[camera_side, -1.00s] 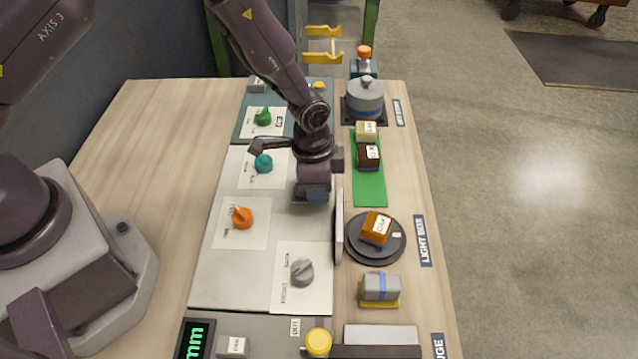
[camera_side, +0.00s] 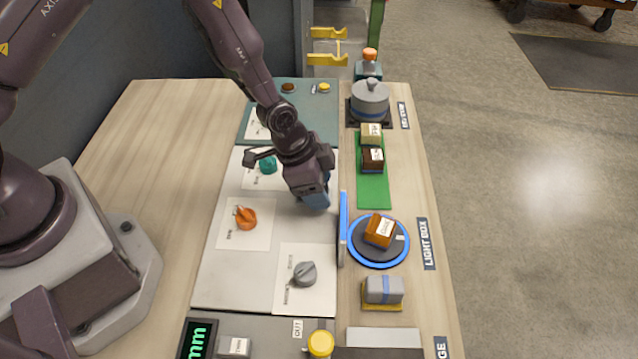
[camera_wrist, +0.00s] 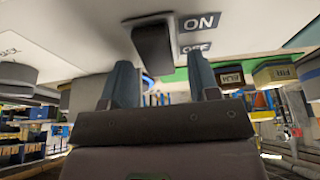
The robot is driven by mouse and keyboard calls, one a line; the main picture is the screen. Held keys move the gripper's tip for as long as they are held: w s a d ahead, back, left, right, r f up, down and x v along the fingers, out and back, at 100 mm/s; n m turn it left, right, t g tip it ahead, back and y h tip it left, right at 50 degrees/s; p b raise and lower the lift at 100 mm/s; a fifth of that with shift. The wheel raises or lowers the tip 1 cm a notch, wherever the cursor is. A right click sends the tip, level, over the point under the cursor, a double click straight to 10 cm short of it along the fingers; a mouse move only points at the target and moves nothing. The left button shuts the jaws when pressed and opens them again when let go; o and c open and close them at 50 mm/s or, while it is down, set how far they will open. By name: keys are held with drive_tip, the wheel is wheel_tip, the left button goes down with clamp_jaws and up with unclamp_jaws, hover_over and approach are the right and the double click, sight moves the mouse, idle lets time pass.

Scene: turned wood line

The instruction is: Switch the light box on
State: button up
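The light box, a round dark turntable (camera_side: 359,259) with an upright panel (camera_side: 343,230) on its left, shows a bright blue rim and a blue panel face. An orange-brown block (camera_side: 380,231) with a white label sits on it. In the wrist view a dark switch lever (camera_wrist: 153,48) stands by the ON label (camera_wrist: 200,22) and the OFF label (camera_wrist: 196,48). My gripper (camera_wrist: 163,82) has its two blue-grey fingers apart, with the lever beyond and between them and no grip on it. In the side view my gripper (camera_side: 317,206) is tilted over the white panel and hides the switch.
Orange (camera_side: 245,217), grey (camera_side: 305,273) and teal (camera_side: 267,164) knobs stand on the white panel. A green mat (camera_side: 373,192) with labelled blocks and a grey lidded pot (camera_side: 370,100) lie behind the light box. A grey block with a blue band (camera_side: 383,289) is in front.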

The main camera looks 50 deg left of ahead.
drive_tip(key=v, duration=1.3)
drive_tip(key=s+a+r+n+t+y, duration=0.1)
drive_tip(key=s+a+r+n, duration=0.3)
drive_tip(key=s+r, duration=0.4)
drive_tip(key=s+a+r+n+t+y, duration=0.1)
drive_tip(key=s+a+r+n, duration=0.4)
drive_tip(key=r, duration=0.8)
drive_tip(key=s+y, duration=0.1)
drive_tip(key=s, duration=0.2)
drive_tip(key=shift+s+t, duration=0.3)
